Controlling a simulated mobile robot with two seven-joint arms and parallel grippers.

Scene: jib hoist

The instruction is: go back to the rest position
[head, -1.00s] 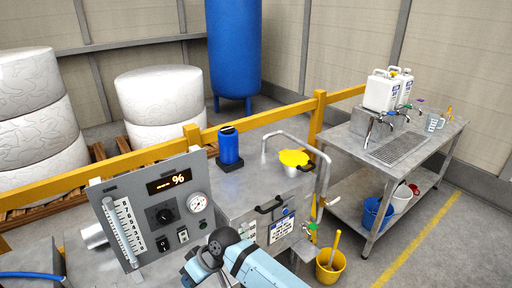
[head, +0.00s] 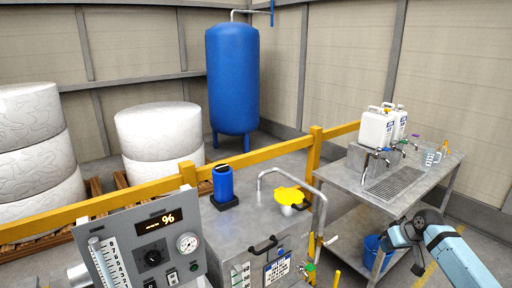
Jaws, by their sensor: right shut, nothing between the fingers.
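My right gripper (head: 398,238) is at the lower right in the head view, at the end of my light blue arm that comes in from the right edge. It is shut and empty. It shows in front of the lower part of the steel table (head: 352,186) and appears to touch nothing. My left gripper is out of view.
A control panel (head: 152,250) with display, dial and gauge stands at the lower left beside a steel tank (head: 232,226) with a yellow funnel (head: 287,195) and bent pipe. A yellow rail (head: 262,154) runs behind. White jugs (head: 375,128) stand on the table.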

